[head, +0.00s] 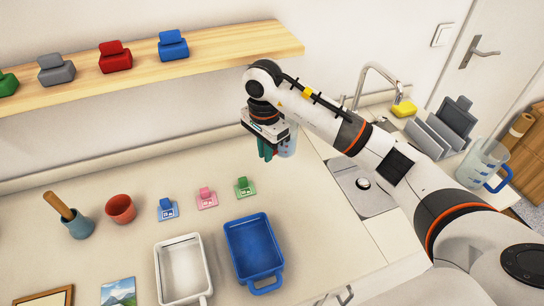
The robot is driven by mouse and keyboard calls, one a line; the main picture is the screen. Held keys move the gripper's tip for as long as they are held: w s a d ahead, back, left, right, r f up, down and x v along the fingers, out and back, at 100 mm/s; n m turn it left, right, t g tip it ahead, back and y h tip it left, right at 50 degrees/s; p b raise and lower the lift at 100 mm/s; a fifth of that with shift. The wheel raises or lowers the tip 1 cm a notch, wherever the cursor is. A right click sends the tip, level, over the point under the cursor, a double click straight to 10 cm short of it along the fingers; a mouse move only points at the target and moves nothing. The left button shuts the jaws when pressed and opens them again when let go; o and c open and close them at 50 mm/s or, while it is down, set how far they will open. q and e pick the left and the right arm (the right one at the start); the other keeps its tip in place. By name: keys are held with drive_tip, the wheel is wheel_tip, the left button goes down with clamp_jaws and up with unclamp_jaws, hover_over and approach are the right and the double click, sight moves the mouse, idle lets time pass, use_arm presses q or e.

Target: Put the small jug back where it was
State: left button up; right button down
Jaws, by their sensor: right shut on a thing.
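The small jug (289,147) is a pale, see-through vessel, partly hidden behind my right gripper. My right gripper (267,153) has dark teal fingers and is shut on the small jug, above the back right of the counter. The jug looks raised off the counter, but how far is hard to tell. A larger clear jug (484,160) with a blue handle stands at the far right, beyond the sink. My left gripper is out of view.
A sink (364,187) with a tap lies right of the gripper. A blue dish (272,275) and a white dish (183,270) stand at the front. Blue, pink and green clips (245,187), a red cup (120,208) and a mortar (77,226) stand left. A wooden shelf (220,47) hangs above.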

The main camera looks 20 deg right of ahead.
drive_tip(key=shift+f, duration=0.2)
drive_tip(key=f, duration=0.2)
drive_tip(key=f+p, duration=0.1)
drive_tip(key=f, duration=0.1)
drive_tip(key=shift+s+f, duration=0.2)
drive_tip(key=shift+f, duration=0.2)
wheel_tip(320, 180, down, 4)
drive_tip(key=shift+w+f+p, duration=0.1)
drive_tip(key=shift+f+p, duration=0.05)
drive_tip(key=shift+p, duration=0.55)
drive_tip(key=shift+f, duration=0.25)
drive_tip(key=c, duration=1.5)
unclamp_jaws()
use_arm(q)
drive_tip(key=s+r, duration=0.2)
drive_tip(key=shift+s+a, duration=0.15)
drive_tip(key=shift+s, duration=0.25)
use_arm(e)
drive_tip(key=shift+r, duration=0.1)
